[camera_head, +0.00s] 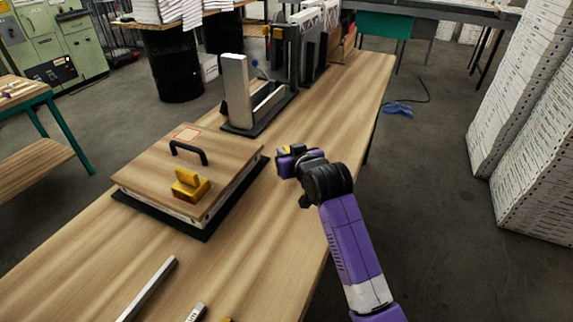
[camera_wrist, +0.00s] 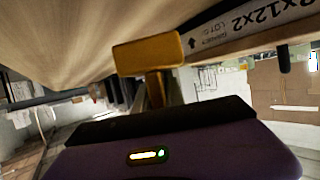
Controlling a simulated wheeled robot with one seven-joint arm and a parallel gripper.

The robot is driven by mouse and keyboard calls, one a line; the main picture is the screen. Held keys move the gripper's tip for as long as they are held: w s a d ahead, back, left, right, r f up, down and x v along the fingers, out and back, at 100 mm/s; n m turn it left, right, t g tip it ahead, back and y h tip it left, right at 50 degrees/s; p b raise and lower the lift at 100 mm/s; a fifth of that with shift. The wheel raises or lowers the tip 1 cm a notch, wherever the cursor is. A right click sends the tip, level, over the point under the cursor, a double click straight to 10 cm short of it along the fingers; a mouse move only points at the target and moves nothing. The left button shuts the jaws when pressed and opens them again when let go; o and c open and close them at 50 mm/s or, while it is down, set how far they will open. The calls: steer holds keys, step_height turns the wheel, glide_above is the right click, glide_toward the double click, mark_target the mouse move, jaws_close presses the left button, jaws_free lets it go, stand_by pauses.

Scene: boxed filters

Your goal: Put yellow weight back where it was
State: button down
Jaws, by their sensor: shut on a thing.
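My gripper (camera_head: 290,158) is over the table to the right of the wooden lid. It is shut on a yellow weight (camera_wrist: 150,54), gripping its narrow upright part in the wrist view; only a small yellow bit (camera_head: 297,148) shows in the head view. The held weight's block is close to the table surface, but I cannot tell whether it touches. Another yellow weight (camera_head: 190,187) sits on the near part of the wooden lid (camera_head: 150,165). The lid has a black handle (camera_head: 188,150) and a red outlined square (camera_head: 187,134) behind it.
The lid lies on a pale box over a black base (camera_head: 205,233). A printed white box (camera_wrist: 250,28) is beside the held weight in the wrist view. A grey upright block (camera_head: 236,90) and black racks stand farther back. A metal bar (camera_head: 148,290) lies in front.

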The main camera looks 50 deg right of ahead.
steer(key=shift+f, duration=2)
steer(key=shift+f, duration=0.1)
steer(key=c, duration=1.4)
jaws_free()
steer(key=shift+f, duration=0.2)
steer(key=shift+r, duration=0.25)
steer(key=shift+s+a, duration=0.15)
steer(key=shift+s, duration=0.2)
steer(key=v, duration=1.1)
steer(key=shift+r, duration=0.15)
